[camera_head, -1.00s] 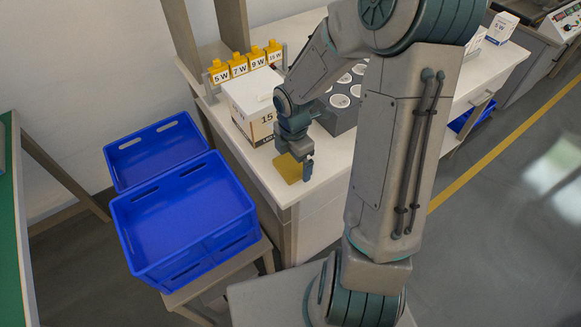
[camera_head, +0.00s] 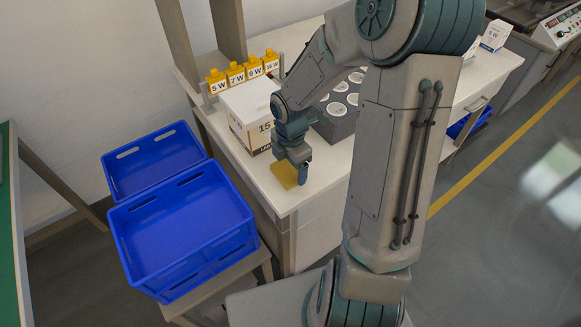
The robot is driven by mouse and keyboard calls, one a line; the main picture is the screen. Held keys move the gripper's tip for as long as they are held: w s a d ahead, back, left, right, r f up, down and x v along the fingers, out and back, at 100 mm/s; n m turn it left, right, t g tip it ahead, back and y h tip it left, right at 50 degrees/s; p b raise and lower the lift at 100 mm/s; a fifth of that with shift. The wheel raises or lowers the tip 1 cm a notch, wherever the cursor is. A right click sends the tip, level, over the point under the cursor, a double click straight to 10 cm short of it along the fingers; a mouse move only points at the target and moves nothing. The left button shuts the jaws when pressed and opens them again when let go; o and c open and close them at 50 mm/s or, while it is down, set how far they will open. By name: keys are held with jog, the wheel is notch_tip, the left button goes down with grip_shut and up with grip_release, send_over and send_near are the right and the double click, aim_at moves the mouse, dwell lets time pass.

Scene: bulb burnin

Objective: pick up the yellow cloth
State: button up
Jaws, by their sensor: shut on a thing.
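The yellow cloth (camera_head: 284,174) is a flat mustard-yellow square near the front left corner of the white table (camera_head: 330,188). My gripper (camera_head: 302,180) points down at the cloth's right side and is shut on it. The fingertips and part of the cloth are hidden behind the gripper and wrist. I cannot tell whether the cloth is clear of the tabletop.
A white 15 W box (camera_head: 247,108) stands just behind the cloth. A grey tray with round white sockets (camera_head: 336,108) is to the right. Yellow wattage blocks (camera_head: 235,74) line the back. Blue crates (camera_head: 183,228) stand at the left, below the table.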

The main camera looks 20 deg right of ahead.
jog(key=r, duration=0.1)
jog(key=d+r, duration=0.1)
jog(key=r, duration=0.1)
jog(key=shift+w+r+p, duration=0.1)
jog(key=shift+r+p, duration=0.1)
jog(key=shift+p, duration=0.15)
jog(key=d+r+p, duration=0.1)
jog(key=d+r, duration=0.5)
jog(key=d, duration=0.4)
jog(key=shift+w+d, duration=0.3)
jog(key=shift+d, duration=0.05)
